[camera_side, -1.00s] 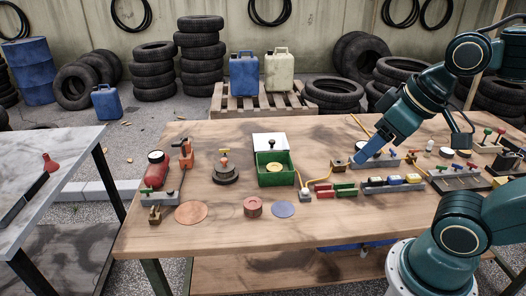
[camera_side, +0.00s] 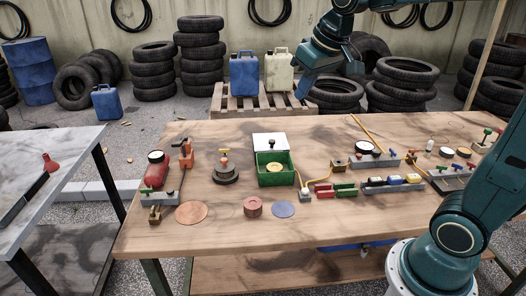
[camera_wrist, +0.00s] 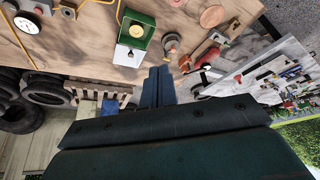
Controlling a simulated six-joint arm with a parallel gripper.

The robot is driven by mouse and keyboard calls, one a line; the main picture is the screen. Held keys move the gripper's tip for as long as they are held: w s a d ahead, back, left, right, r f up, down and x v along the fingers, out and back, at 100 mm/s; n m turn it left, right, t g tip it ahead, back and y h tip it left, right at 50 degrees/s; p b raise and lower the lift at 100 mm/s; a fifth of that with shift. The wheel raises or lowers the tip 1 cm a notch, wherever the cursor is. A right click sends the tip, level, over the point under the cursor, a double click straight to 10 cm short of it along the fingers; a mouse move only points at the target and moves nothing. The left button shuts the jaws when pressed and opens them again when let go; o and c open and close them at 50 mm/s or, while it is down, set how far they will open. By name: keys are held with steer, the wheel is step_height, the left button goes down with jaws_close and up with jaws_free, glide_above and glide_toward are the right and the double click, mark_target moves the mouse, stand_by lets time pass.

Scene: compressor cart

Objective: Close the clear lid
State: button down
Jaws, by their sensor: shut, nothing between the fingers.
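The green box (camera_side: 275,176) stands on the wooden table, left of its middle, with a round yellowish thing (camera_side: 274,167) inside. Its lid (camera_side: 268,138) looks whitish and is open, at the back edge of the box. A dark knob (camera_side: 271,144) shows on the lid. In the wrist view the green box (camera_wrist: 150,41) and the pale lid (camera_wrist: 127,56) are just above and left of my fingertips. My gripper (camera_side: 300,95) is high above and behind the table's back edge, apart from the lid. My gripper's fingers (camera_wrist: 160,68) are together and empty.
A grey round base with a yellow-topped valve (camera_side: 225,172) is left of the box. A yellow hose (camera_side: 318,181) and several small blocks are to the right. Discs (camera_side: 191,212) lie in front. Jerrycans (camera_side: 244,74) stand on a pallet behind the table.

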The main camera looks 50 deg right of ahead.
steer(key=w+d+f, duration=0.2)
steer(key=w+d, duration=0.2)
steer(key=w, duration=0.4)
steer(key=m+g, duration=0.1)
steer(key=m, duration=0.1)
glide_above(266, 143)
steer(key=s, duration=0.1)
step_height(266, 143, down, 15)
steer(key=shift+s+a+f+h, duration=0.1)
steer(key=shift+s+h, duration=0.05)
steer(key=shift+h, duration=0.15)
steer(key=x, duration=1)
steer(key=shift+s, duration=0.1)
steer(key=shift+s+a+f, duration=0.15)
steer(key=shift+s+a, duration=0.05)
steer(key=shift+s, duration=0.4)
steer(key=shift+s+a+f, duration=0.1)
steer(key=shift+s+a, duration=0.1)
steer(key=shift+s, duration=0.4)
steer(key=shift+s+a+f, duration=0.15)
steer(key=shift+s+a, duration=0.05)
steer(key=shift+s, duration=0.4)
steer(key=shift+s+a, duration=0.1)
